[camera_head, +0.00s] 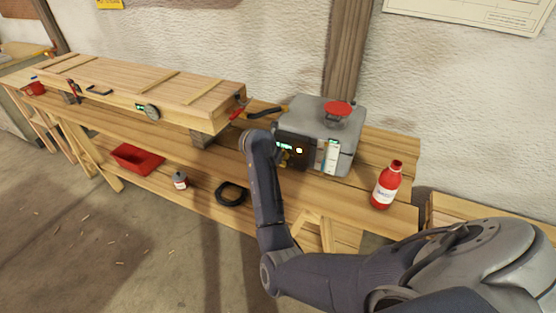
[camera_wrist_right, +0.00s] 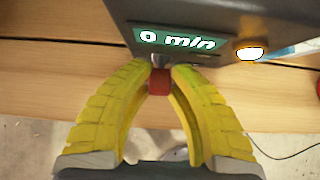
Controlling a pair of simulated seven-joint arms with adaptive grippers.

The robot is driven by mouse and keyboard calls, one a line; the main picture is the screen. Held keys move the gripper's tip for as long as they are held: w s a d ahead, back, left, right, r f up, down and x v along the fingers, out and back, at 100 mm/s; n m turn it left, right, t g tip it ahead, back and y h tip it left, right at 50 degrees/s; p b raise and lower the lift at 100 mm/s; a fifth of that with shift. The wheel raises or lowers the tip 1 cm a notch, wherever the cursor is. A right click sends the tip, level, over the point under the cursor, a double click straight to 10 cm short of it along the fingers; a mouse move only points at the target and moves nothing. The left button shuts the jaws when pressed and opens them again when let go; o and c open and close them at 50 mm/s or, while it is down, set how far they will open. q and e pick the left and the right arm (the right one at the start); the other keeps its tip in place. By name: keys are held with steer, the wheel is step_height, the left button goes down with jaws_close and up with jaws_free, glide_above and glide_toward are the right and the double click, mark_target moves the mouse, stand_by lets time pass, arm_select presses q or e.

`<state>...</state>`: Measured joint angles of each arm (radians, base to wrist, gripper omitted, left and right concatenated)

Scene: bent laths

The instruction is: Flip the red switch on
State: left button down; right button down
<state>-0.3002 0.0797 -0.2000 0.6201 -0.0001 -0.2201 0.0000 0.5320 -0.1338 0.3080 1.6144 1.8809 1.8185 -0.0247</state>
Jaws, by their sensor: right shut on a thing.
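The grey machine box (camera_head: 306,118) stands on the workbench with a red round cap on top. Its dark front panel has a green display (camera_wrist_right: 175,39) reading "0 min" and a glowing round lamp (camera_wrist_right: 249,51). The red switch (camera_wrist_right: 159,83) sticks out below the display in the right wrist view. My right gripper (camera_wrist_right: 159,74) has its yellow fingertips closed around the switch, one on each side. In the head view my right gripper (camera_head: 284,158) is at the panel's lower left, mostly hidden by my arm; the switch is not visible there. My left gripper is not in view.
A red bottle (camera_head: 387,186) stands right of the box. A long wooden case (camera_head: 140,92) lies on the left of the bench (camera_head: 180,158). A black-handled tool (camera_head: 264,112) is between them.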

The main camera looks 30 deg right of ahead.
steer(key=c, duration=1.2)
jaws_free()
steer(key=shift+c, duration=0.2)
steer(key=v, duration=0.7)
steer(key=shift+r, duration=0.2)
steer(key=shift+s+a, duration=0.1)
steer(key=shift+s, duration=0.05)
